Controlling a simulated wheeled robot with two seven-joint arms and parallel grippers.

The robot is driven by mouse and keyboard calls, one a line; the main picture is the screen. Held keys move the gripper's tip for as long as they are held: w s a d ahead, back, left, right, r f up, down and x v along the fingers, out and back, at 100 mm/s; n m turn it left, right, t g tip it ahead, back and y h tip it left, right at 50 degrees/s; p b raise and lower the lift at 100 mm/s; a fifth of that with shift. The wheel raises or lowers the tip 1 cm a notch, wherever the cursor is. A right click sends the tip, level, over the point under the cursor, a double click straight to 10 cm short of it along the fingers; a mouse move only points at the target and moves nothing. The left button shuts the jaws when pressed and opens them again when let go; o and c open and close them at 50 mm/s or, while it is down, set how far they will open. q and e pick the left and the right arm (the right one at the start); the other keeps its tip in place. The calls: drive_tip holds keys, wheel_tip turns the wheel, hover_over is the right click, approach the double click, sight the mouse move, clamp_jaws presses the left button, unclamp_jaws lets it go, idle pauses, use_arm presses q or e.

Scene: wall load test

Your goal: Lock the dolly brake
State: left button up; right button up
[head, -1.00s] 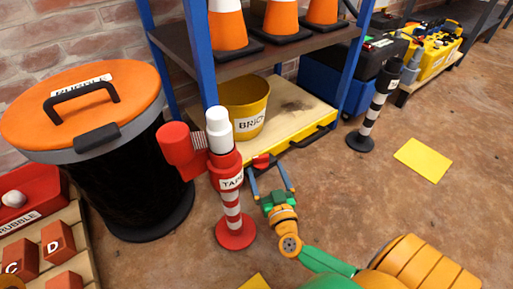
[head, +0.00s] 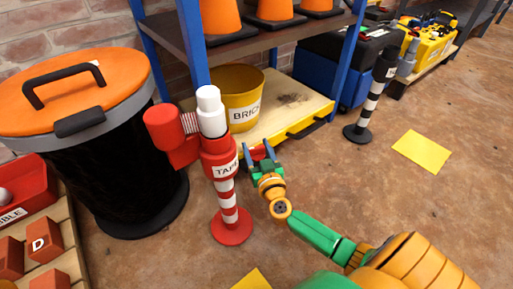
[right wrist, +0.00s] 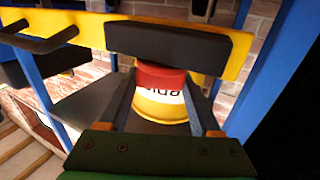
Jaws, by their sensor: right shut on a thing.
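The dolly (head: 296,98) is a low yellow platform with a wooden top, under the shelf. It has a black front handle (head: 308,128) and carries a yellow bucket (head: 236,92) with a partly hidden label. My right gripper (head: 260,153) is at the dolly's near front edge, just right of the red TAPE post. In the right wrist view, its fingers are shut on a red piece (right wrist: 160,77), which seems to be the brake lever. My left gripper is out of view.
The red-and-white TAPE post (head: 221,165) stands close left of my right gripper. A black bin with an orange lid (head: 75,80) is at the left. A striped black post (head: 369,105) stands to the right. Blue shelf uprights flank the dolly. The floor at right is open.

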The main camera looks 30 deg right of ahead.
drive_tip(key=shift+d+n+y, duration=0.1)
drive_tip(key=shift+n+y, duration=0.6)
drive_tip(key=shift+y, duration=0.4)
drive_tip(key=shift+f+n+t+y+b, duration=0.2)
drive_tip(key=shift+n+y+b, duration=0.15)
drive_tip(key=shift+y, duration=0.2)
drive_tip(key=shift+f+n+t+y+b, duration=0.1)
drive_tip(key=shift+n+t+y+b, duration=0.2)
drive_tip(key=shift+y, duration=0.25)
drive_tip(key=shift+r+n+y+b, duration=0.25)
drive_tip(key=shift+n+y+b, duration=0.2)
drive_tip(key=shift+n+y, duration=0.8)
drive_tip(key=shift+y, duration=0.25)
drive_tip(key=shift+m, duration=0.3)
drive_tip(key=o, duration=1.4)
